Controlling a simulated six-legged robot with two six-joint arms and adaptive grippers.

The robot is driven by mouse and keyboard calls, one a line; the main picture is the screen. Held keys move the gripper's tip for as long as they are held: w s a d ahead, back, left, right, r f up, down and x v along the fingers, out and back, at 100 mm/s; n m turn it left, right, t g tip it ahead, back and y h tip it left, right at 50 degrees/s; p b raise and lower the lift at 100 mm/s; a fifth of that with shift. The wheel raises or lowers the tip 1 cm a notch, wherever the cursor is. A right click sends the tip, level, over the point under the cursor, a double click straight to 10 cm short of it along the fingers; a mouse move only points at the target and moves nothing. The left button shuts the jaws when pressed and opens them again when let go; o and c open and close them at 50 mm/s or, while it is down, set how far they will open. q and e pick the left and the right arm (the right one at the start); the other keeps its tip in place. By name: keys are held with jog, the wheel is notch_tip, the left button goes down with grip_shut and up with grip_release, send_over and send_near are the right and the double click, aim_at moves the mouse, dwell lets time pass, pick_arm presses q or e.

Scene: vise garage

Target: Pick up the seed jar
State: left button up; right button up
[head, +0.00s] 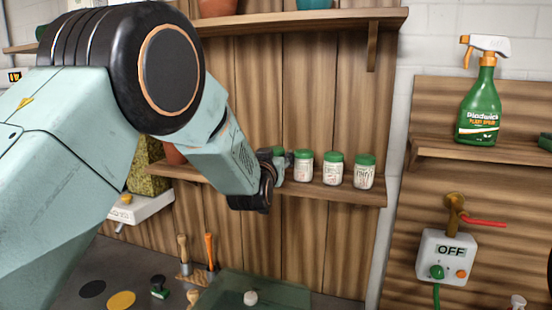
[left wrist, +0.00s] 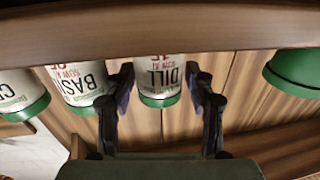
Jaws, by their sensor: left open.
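Several white seed jars with green lids stand in a row on the lower wooden shelf. The leftmost jar (head: 279,170) is partly hidden by my left gripper (head: 271,160) in the head view. The left wrist view, which appears upside down, shows this jar labelled DILL (left wrist: 158,77) between the two open fingers of my left gripper (left wrist: 162,84). Small gaps show on both sides of it. A jar labelled BASIL (left wrist: 82,82) stands just left of the fingers there, with another jar (left wrist: 18,92) beyond. My right gripper is not in view.
The lower shelf (head: 314,189) runs beneath the jars, with an upper shelf (head: 300,21) above. A green rounded thing (left wrist: 293,72) lies right of the fingers in the wrist view. A green spray bottle (head: 479,112) stands on a separate right shelf.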

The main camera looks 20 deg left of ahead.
pick_arm(q)
jog(key=shift+w+a+r, duration=0.1)
jog(key=shift+w+a, duration=0.05)
jog(key=shift+a, duration=0.1)
jog(key=shift+d, duration=0.25)
jog(key=shift+w+d, duration=0.15)
jog(key=shift+c, duration=1.2)
jog(key=c, duration=0.3)
jog(key=shift+a, duration=0.3)
jog(key=c, duration=0.3)
jog(key=shift+c, duration=0.7)
jog(key=shift+d, duration=0.2)
